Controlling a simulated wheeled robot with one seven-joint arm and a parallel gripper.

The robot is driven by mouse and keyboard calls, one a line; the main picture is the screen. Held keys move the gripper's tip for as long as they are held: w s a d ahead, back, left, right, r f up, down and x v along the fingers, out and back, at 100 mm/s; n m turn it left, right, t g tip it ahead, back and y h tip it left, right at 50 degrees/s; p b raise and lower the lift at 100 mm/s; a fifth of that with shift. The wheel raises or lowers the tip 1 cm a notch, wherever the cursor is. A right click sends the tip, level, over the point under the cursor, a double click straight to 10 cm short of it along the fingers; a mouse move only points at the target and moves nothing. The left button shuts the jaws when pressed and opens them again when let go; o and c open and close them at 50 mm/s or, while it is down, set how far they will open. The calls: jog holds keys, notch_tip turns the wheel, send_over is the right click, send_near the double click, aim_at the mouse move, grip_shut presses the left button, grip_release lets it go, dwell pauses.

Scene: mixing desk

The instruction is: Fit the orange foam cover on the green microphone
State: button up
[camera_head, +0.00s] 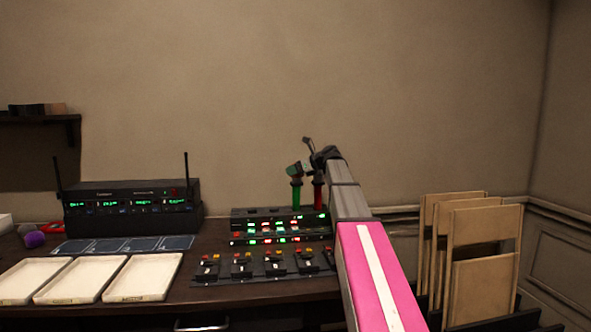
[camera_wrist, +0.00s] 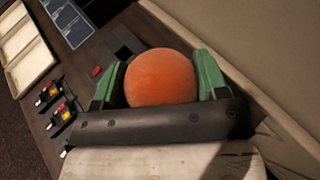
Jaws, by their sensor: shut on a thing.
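The green microphone (camera_head: 296,196) stands upright at the back of the mixing desk in the head view, with a red one (camera_head: 318,195) close on its right. My gripper (camera_head: 297,170) is directly above the green microphone in that view. In the wrist view my gripper (camera_wrist: 160,77) has its green finger pads shut on the round orange foam cover (camera_wrist: 161,78). I cannot make out the cover in the head view. The microphone does not show in the wrist view, so I cannot tell whether the cover touches or surrounds its head.
The mixing desk with lit buttons (camera_head: 280,233) lies below the microphones. White trays (camera_head: 142,278) and a black receiver with antennas (camera_head: 130,207) are at left. A purple ball (camera_head: 34,239) lies at the far left. Wooden panels (camera_head: 485,245) stand at right.

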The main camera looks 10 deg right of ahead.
jog(key=shift+f, duration=0.35)
dwell(0.7)
jog(key=o, duration=1)
jog(key=shift+c, duration=0.2)
jog(key=shift+o, duration=0.4)
jog(key=shift+s, duration=0.1)
jog(key=v, duration=0.7)
jog(key=shift+r, duration=0.1)
